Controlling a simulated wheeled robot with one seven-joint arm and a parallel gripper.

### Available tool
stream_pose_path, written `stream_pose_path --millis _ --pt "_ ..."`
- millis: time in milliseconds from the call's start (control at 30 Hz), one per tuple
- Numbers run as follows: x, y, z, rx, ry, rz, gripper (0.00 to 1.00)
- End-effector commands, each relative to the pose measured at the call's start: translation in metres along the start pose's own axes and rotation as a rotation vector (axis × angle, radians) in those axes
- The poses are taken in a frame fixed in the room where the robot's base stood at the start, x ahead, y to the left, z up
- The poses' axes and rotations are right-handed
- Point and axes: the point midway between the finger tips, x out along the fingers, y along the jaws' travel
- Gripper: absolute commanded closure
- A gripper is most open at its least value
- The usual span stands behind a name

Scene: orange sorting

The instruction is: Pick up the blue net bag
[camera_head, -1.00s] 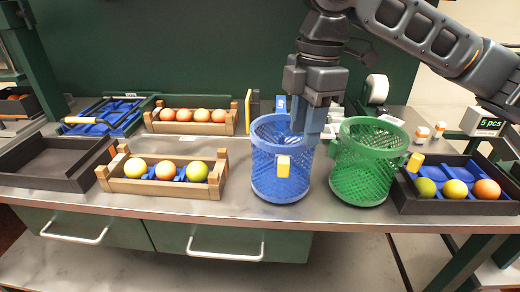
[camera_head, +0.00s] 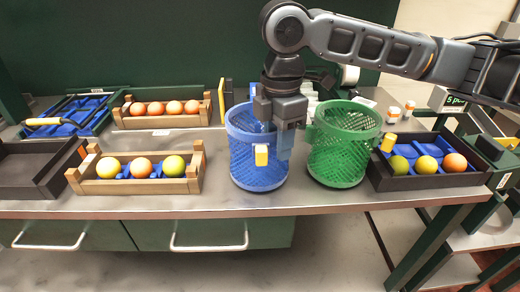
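The blue net bag (camera_head: 257,170) stands upright on the grey table, open at the top, with a yellow tag on its front. My gripper (camera_head: 284,150) points down at the bag's right side, its fingers overlapping the right rim in the head view. The near finger hides part of the rim and mesh. I cannot tell whether the bag's wall is between the fingers, or how far apart they are.
A green net bag (camera_head: 338,160) stands close on the right. A dark tray (camera_head: 400,183) with fruit is further right. A wooden crate (camera_head: 122,187) with three fruits is on the left, another crate (camera_head: 165,122) behind it. The table's front edge is near.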

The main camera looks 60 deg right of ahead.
Motion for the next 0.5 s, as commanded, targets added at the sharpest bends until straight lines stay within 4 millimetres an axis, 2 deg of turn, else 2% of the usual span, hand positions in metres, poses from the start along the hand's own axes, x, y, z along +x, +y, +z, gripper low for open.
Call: stream_pose_path --millis 100,400,500 --pt "-0.0001 0.0000 -0.0001 0.000 0.000 0.000 0.65" --pt "-0.0003 0.0000 -0.0001 0.000 0.000 0.000 0.94" --pt "-0.0003 0.0000 -0.0002 0.000 0.000 0.000 1.00"
